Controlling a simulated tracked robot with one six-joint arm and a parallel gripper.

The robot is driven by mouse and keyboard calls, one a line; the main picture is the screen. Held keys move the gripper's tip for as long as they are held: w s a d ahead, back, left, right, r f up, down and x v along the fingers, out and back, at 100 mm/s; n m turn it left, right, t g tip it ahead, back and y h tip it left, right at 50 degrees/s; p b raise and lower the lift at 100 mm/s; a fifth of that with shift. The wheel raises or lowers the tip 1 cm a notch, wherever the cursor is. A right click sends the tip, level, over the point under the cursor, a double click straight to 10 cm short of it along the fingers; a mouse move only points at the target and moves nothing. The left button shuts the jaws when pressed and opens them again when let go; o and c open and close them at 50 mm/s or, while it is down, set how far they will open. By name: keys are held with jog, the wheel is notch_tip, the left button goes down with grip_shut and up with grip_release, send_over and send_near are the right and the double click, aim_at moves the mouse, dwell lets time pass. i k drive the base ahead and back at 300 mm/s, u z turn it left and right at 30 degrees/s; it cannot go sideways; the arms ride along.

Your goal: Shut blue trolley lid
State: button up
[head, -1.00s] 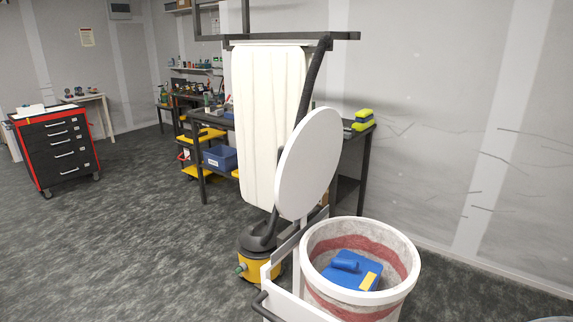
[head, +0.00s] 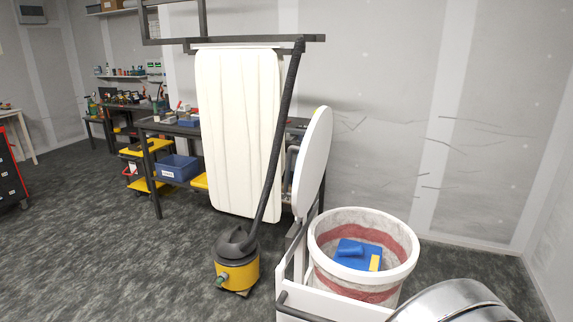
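A trolley (head: 292,268) with a white frame and a dark handle stands at the lower right of the head view. It carries a round bin (head: 321,232) with a white rim and a red band. A round white lid (head: 315,160) stands upright, open, at the bin's back left. Inside the bin lies a blue object (head: 352,252) with a yellow patch. I see no blue lid; the lid is white. My gripper is not in view.
A yellow vacuum (head: 238,272) with a black hose stands left of the trolley. A white padded panel (head: 238,130) hangs from a dark frame behind. A shiny metal rounded thing (head: 455,303) is at the lower right. Dark floor (head: 95,235) is clear at left.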

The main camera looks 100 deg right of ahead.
aim_at(314, 150)
jog(key=z, duration=0.05)
jog(key=i, duration=0.55)
jog(key=z, duration=4.05)
